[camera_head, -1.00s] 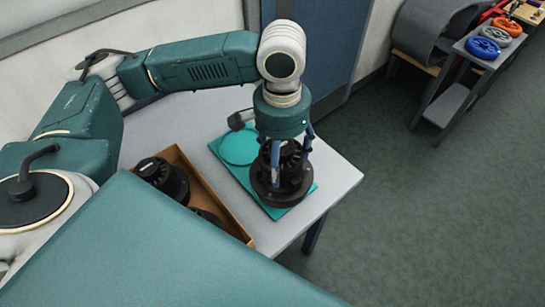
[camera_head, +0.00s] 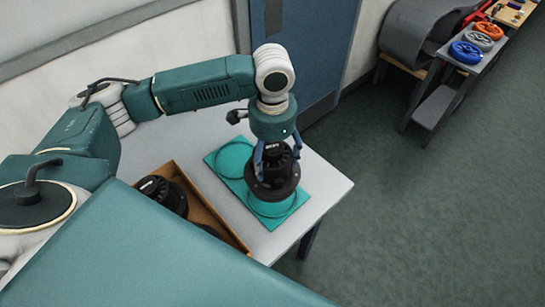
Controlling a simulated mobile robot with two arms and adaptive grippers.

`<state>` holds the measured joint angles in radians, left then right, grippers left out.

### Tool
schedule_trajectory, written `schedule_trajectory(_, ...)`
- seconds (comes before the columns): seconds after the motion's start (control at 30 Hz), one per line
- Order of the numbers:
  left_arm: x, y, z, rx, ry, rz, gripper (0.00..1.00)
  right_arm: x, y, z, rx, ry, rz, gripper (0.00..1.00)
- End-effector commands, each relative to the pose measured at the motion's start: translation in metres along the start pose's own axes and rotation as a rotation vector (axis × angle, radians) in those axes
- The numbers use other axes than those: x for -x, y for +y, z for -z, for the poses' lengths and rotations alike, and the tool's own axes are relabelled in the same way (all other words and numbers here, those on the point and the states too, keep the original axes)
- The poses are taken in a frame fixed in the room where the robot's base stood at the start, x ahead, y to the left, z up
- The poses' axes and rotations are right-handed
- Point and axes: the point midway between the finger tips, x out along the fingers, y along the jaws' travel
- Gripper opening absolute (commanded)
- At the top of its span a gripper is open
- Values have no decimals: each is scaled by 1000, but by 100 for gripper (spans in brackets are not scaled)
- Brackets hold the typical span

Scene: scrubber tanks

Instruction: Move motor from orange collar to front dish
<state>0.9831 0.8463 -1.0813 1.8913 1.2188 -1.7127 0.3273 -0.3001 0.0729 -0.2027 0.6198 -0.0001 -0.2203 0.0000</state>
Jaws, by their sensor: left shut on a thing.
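The motor (camera_head: 273,180) is black with a wide round flange. My left gripper (camera_head: 275,163) is shut on its upper part and holds it upright. A teal mat (camera_head: 228,178) on the table has two round dishes. The motor is over the front dish (camera_head: 272,211), whose near rim shows below the flange; the flange hides the rest. I cannot tell whether the motor touches it. The rear dish (camera_head: 234,157) is empty. An orange collar (camera_head: 488,31) lies on a far grey stand and looks empty. My right gripper is not in view.
A brown open box (camera_head: 215,219) with black motor-like parts (camera_head: 165,193) stands left of the mat on the grey table (camera_head: 326,185). Blue (camera_head: 465,52) and grey (camera_head: 480,41) collars lie by the orange one. Floor on the right is clear.

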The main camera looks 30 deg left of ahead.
Motion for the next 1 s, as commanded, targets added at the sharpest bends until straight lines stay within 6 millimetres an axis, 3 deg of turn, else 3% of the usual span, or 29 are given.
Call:
schedule_trajectory(0.5,-33,0,1,-1,5,2,17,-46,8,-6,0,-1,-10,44)
schedule_trajectory(0.57,-33,0,1,1,3,0,17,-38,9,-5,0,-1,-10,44)
schedule_trajectory(1.0,-43,0,2,1,5,1,17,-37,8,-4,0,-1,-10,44)
